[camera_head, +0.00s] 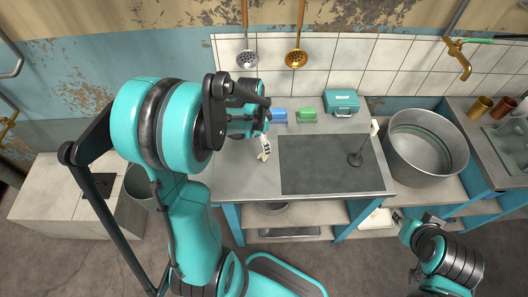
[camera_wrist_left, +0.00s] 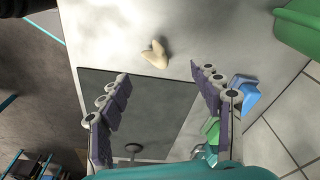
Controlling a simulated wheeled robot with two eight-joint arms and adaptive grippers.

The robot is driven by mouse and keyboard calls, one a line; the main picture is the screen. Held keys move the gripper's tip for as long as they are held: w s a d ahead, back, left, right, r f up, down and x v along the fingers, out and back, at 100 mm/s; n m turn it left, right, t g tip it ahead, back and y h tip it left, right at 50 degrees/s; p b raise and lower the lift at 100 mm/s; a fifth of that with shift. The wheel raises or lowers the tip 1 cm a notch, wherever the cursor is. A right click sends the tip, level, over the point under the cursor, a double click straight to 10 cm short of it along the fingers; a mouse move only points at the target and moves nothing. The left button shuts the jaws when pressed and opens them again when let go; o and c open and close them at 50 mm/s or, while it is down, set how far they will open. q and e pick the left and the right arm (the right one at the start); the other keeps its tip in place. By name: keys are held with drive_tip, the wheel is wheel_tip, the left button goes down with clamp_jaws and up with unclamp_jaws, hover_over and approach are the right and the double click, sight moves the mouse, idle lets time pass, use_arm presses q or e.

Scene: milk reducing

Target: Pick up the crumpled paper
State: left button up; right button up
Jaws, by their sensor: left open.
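The crumpled paper (camera_wrist_left: 154,54) is a small cream-coloured piece on the bare grey counter, just off the edge of a dark board. In the head view it appears as a pale piece (camera_head: 263,148) at the board's left side, next to my left gripper. My left gripper (camera_head: 258,112) is above the counter's left part. In the left wrist view its two fingers (camera_wrist_left: 158,78) are spread wide with nothing between them, and the paper lies beyond their tips. My right gripper (camera_head: 399,217) is low at the right, in front of the counter; its fingers are too small to judge.
The dark board (camera_head: 325,165) covers the counter's middle, with a thin stand (camera_head: 356,158) on it. A blue item (camera_head: 279,115), a green item (camera_head: 307,115) and a teal case (camera_head: 343,102) line the back. A large metal tub (camera_head: 425,150) stands right. A green bin (camera_wrist_left: 300,25) shows in the wrist view.

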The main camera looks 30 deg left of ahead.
sight(262, 154)
use_arm(q)
wheel_tip(262, 154, down, 3)
drive_tip(key=shift+b, duration=0.6)
drive_tip(key=f, duration=0.1)
drive_tip(key=f+b, duration=0.2)
drive_tip(key=f, duration=0.1)
drive_tip(key=shift+d+f, duration=0.1)
drive_tip(key=shift+d, duration=0.2)
drive_tip(key=shift+f, duration=0.45)
drive_tip(key=shift+r, duration=0.1)
drive_tip(key=shift+c, duration=0.8)
drive_tip(key=c, duration=0.6)
